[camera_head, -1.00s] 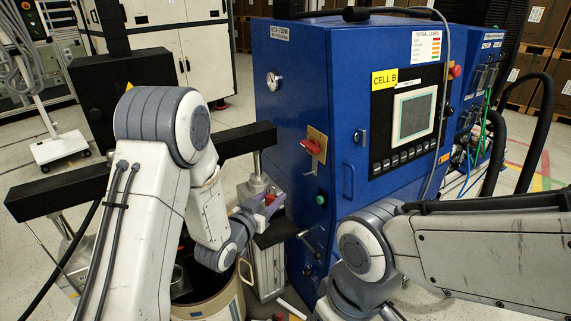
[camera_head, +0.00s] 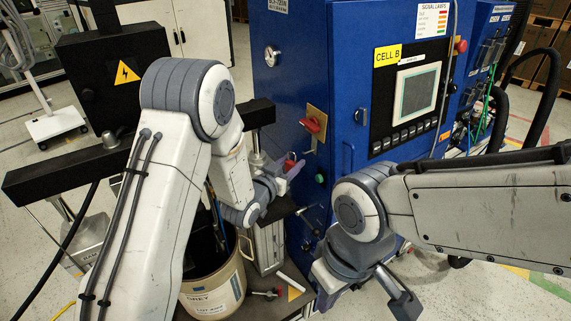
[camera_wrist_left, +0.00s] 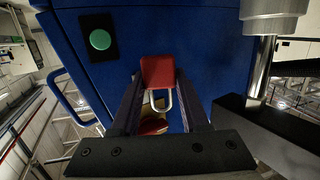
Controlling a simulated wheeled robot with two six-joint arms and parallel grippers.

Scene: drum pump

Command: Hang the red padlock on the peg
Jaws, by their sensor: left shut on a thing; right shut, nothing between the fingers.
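The red padlock (camera_head: 289,165) is in my left gripper (camera_head: 284,174), in front of the blue cabinet's side. In the left wrist view the padlock's red body (camera_wrist_left: 158,71) sits between the two fingers of that gripper (camera_wrist_left: 157,88). Its silver shackle (camera_wrist_left: 168,107) shows below the body, apparently free. My right gripper (camera_head: 404,303) is low, in front of the cabinet, empty. A short rod with a dark end (camera_head: 307,217) sticks out low on the cabinet; I cannot tell if it is the peg.
The blue cabinet (camera_head: 285,90) carries a red rotary switch on a yellow plate (camera_head: 314,123) and a green button (camera_head: 319,179). A beige drum (camera_head: 213,290) stands below my left arm. A dark beam (camera_head: 50,183) crosses at left.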

